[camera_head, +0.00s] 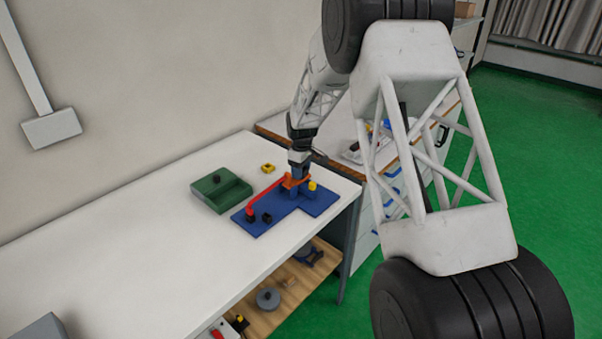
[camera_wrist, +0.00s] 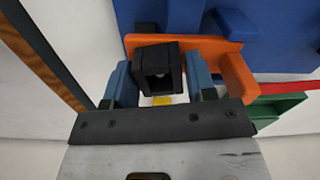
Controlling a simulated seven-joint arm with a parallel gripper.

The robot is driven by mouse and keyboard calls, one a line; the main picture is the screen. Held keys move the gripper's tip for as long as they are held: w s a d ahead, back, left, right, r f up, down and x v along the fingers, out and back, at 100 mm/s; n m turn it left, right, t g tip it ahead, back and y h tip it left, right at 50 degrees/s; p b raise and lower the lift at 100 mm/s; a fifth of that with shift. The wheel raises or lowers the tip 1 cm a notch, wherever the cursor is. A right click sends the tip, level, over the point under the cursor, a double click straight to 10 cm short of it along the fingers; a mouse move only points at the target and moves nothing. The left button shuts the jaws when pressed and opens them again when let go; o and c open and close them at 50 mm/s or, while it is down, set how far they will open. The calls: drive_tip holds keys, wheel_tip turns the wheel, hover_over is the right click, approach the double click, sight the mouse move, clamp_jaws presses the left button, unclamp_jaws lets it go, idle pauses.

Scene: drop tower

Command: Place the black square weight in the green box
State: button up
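My gripper (camera_head: 298,172) points down over the orange part of the blue apparatus in the head view. In the wrist view a black square weight (camera_wrist: 158,68) with a hollow face sits between my two blue fingers (camera_wrist: 160,82) and appears to touch both. The orange part (camera_wrist: 190,43) is just behind it; whether they touch I cannot tell. The weight is hidden in the head view. The green box (camera_head: 236,192) stands on the table left of the apparatus, with a small dark piece at its back. Its edge also shows in the wrist view (camera_wrist: 282,108).
The blue base (camera_head: 272,222) carries a red arm (camera_head: 262,193), a yellow piece (camera_head: 312,186) and small black pieces (camera_head: 267,218). A yellow block (camera_head: 268,168) lies behind the red arm. The white table (camera_head: 120,250) is clear left of the green box.

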drive_tip(key=c, duration=0.8)
drive_tip(key=shift+r, duration=0.85)
wheel_tip(320, 180, up, 2)
drive_tip(key=shift+r, duration=0.1)
drive_tip(key=s+d+r, duration=0.1)
drive_tip(key=s+d, duration=0.1)
drive_tip(key=s, duration=1.4)
drive_tip(key=shift+d, duration=0.15)
